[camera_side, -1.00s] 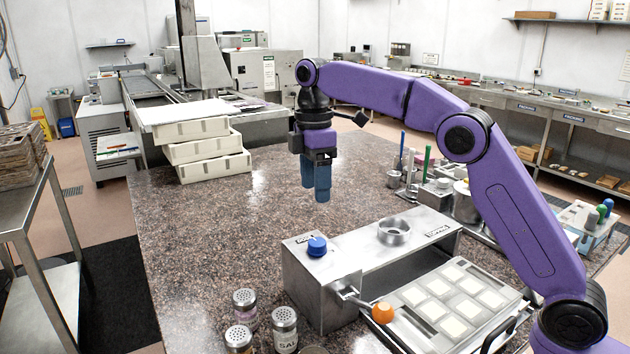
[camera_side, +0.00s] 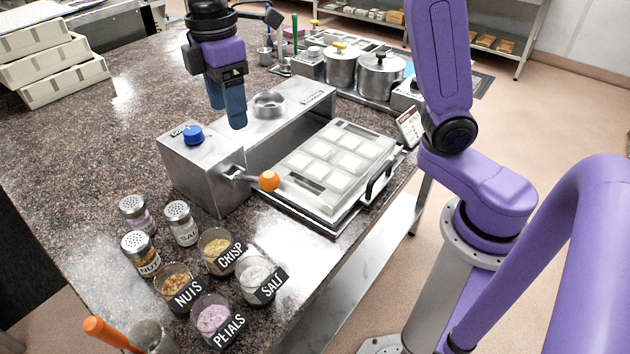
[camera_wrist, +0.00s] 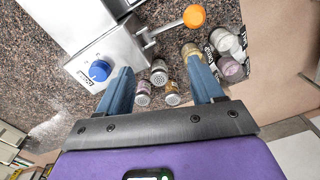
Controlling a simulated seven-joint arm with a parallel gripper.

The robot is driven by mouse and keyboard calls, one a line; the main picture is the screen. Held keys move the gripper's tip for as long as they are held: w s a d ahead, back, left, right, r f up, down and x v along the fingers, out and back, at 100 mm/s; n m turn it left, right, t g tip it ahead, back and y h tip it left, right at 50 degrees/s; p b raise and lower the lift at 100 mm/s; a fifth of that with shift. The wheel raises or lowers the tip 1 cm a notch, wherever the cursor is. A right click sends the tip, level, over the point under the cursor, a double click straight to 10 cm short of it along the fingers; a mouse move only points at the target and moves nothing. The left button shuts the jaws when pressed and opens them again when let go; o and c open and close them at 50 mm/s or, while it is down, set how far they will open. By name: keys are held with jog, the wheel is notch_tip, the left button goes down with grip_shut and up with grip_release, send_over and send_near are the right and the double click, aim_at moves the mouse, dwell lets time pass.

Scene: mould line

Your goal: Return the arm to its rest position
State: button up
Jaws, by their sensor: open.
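In the wrist view my gripper (camera_wrist: 160,67) shows two blue fingers spread wide apart. Between and beyond them the wrist view shows shakers (camera_wrist: 159,72) and the counter. The blue knob also shows in the wrist view (camera_wrist: 99,70), beside the left finger. My arm's upper links are purple and rise at the right of the side view.
An orange-ball lever (camera_side: 268,181) sticks out of the machine beside a mould tray (camera_side: 330,160). Labelled cups (camera_side: 217,250) and shakers (camera_side: 181,222) stand at the front. Metal pots (camera_side: 380,75) stand at the back right. Stacked white trays (camera_side: 65,84) are at the left.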

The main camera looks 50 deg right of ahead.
jog(key=s+d+f, duration=0.3)
jog(key=s+d, duration=0.1)
jog(key=s, duration=0.4)
jog(key=s+d+f+m, duration=0.1)
jog(key=s+d+f, duration=0.3)
jog(key=s, duration=0.4)
jog(key=s+d+f, duration=0.3)
jog(key=s+d, duration=0.2)
jog(key=s, duration=0.3)
jog(key=shift+s+d+f+m, duration=0.15)
jog(key=shift+s+d+m, duration=0.2)
jog(key=shift+d+m, duration=0.05)
